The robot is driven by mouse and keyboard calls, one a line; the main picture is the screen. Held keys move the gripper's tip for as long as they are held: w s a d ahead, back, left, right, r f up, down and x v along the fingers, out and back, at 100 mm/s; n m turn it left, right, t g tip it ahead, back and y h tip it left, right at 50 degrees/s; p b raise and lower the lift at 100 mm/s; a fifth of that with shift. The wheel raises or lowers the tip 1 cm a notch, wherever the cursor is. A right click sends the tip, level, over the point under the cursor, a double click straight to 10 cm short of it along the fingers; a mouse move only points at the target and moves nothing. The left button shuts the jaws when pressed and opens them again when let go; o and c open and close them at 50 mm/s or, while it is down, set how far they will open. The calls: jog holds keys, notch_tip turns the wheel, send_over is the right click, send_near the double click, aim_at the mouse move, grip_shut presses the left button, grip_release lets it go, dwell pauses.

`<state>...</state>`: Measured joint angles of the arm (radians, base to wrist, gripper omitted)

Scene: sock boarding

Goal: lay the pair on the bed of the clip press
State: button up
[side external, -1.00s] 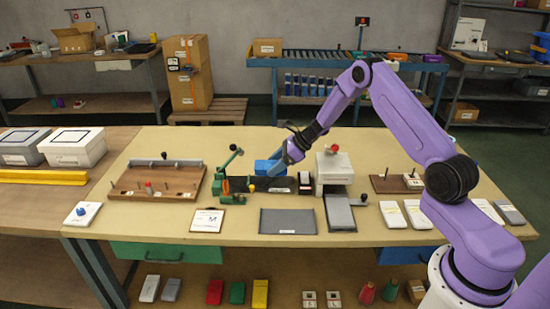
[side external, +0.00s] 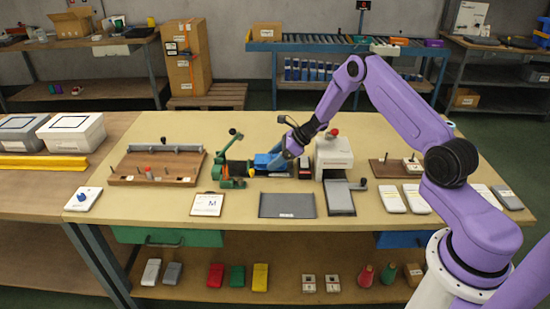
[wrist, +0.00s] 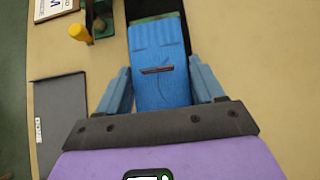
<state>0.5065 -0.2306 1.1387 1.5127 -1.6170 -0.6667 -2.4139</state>
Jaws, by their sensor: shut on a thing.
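The blue folded pair (side external: 264,161) is over the dark bed beside the green clip press (side external: 232,170), at the middle back of the table. In the wrist view the pair (wrist: 160,75) lies lengthwise between my two fingers, with a dark band across it and a strip of green at its far end. My gripper (wrist: 160,88) is shut on the pair's sides; it also shows in the side view (side external: 284,160). The dark bed (wrist: 118,25) shows past the pair's edges. I cannot tell whether the pair's underside touches the bed.
A white machine with a red knob (side external: 333,155) stands close on the right of my gripper. A dark flat mat (side external: 287,205) and a card (side external: 207,204) lie in front. A wooden fixture board (side external: 157,167) is to the left.

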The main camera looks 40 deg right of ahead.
jog(key=shift+f, duration=0.6)
jog(key=o, duration=1.2)
